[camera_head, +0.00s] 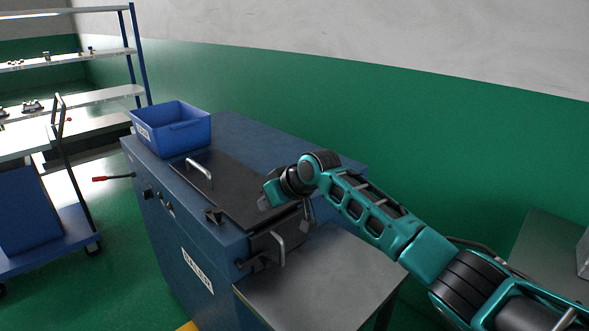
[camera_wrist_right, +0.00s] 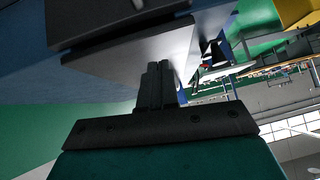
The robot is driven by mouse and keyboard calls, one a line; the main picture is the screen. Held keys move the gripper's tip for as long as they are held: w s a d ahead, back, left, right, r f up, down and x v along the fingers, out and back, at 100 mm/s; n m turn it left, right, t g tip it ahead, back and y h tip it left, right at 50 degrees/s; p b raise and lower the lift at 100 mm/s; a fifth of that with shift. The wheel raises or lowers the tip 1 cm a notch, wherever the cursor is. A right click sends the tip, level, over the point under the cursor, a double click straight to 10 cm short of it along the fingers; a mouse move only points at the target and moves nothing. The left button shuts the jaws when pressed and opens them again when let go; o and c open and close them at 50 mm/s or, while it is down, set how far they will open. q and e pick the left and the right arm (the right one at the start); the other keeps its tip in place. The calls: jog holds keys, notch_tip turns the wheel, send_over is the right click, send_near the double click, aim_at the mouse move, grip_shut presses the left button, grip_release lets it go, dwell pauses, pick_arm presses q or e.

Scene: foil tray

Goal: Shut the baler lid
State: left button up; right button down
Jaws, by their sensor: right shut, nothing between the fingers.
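The baler is a blue cabinet (camera_head: 165,215) in the middle of the head view. A dark panel that looks like its lid (camera_head: 228,186) lies flat along the top, with a pale bar handle (camera_head: 200,173) near its left end. I cannot tell whether it is fully seated. A dark end flap (camera_head: 262,246) with a bar handle (camera_head: 280,250) is at the near right end. My right gripper (camera_head: 307,214) points down above that end, partly hidden by its wrist. In the right wrist view its fingers (camera_wrist_right: 155,85) are together and empty. My left gripper is out of view.
A blue bin (camera_head: 172,130) stands at the baler's back left. A grey table (camera_head: 320,275) adjoins the near right end. A cart (camera_head: 40,215) and shelves (camera_head: 105,95) are at left. A green wall (camera_head: 430,130) runs behind. Green floor lies between cart and baler.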

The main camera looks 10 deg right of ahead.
jog(key=shift+s+d+r+b, duration=0.15)
jog(key=shift+s+r+b, duration=0.1)
jog(key=shift+r, duration=0.15)
jog(key=shift+s+d+r+b, duration=0.15)
jog(key=shift+r+b, duration=0.1)
jog(key=shift+r, duration=0.15)
jog(key=v, duration=0.8)
jog(key=s+d+f+m+g+h, duration=0.1)
jog(key=s+d+f, duration=0.1)
jog(key=s+f, duration=1.4)
jog(key=s+d+f+m+g+h, duration=0.1)
jog(key=s+d+h, duration=0.1)
jog(key=s+d, duration=0.35)
jog(key=s+d+f+m+h, duration=0.1)
jog(key=s+d+f, duration=0.1)
jog(key=s, duration=0.7)
jog(key=s+d+f+m+g+h, duration=0.15)
jog(key=s+d, duration=0.25)
jog(key=s, duration=0.4)
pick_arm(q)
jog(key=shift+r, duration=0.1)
pick_arm(e)
jog(key=w+a+f+t+y, duration=0.1)
jog(key=w+a+f+t, duration=0.1)
jog(key=w+f+t, duration=0.5)
jog(key=shift+w+a+f+t, duration=0.25)
jog(key=shift+w+f+t, duration=0.15)
jog(key=shift+f, duration=0.4)
jog(key=shift+n+y, duration=0.25)
